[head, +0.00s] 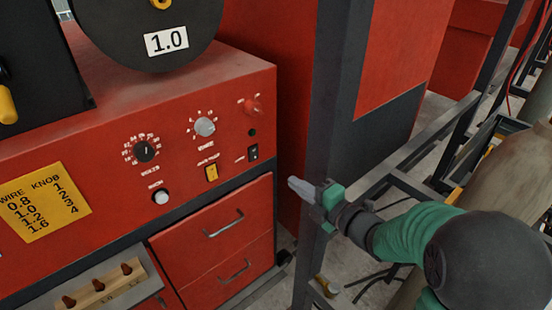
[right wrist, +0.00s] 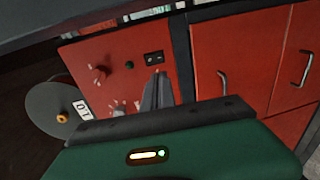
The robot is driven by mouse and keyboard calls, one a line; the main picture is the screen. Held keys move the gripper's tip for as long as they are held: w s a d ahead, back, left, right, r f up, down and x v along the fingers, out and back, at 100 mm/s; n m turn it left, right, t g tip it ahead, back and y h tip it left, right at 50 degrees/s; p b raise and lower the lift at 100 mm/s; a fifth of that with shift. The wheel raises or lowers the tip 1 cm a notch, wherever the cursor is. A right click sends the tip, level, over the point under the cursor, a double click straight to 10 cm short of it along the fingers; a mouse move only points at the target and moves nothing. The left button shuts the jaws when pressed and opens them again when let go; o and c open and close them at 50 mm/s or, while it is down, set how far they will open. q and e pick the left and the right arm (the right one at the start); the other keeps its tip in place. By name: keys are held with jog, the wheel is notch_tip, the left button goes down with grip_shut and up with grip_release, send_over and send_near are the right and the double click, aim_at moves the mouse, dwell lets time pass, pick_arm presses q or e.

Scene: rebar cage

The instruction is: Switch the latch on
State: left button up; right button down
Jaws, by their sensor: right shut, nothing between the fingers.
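A red machine panel (head: 100,200) carries a small black rocker switch (head: 253,152) near its right edge. A yellow switch (head: 211,172) sits lower and to its left. I cannot tell from the pictures which one is called the latch. My right gripper (head: 291,183) is shut and empty, to the right of the panel and lower than the black switch, with a gap between. In the right wrist view the closed fingertips (right wrist: 160,74) appear just below the black switch (right wrist: 153,58); contact does not show. My left gripper is not in view.
Two dials (head: 204,127) and a red knob (head: 254,106) are on the panel. Red drawers (head: 222,232) with handles lie below. A dark upright post (head: 335,120) stands close behind my right gripper. A black spool (head: 150,30) is on top.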

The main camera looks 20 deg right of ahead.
aim_at(256, 159)
jog(key=shift+w, duration=0.1)
jog(key=p+x, duration=0.4)
jog(key=x, duration=0.9)
jog(key=shift+w+a+p, duration=0.2)
jog(key=shift+w+p, duration=0.1)
jog(key=shift+w+a+f, duration=0.1)
jog(key=shift+w+f, duration=0.05)
jog(key=shift+w, duration=0.1)
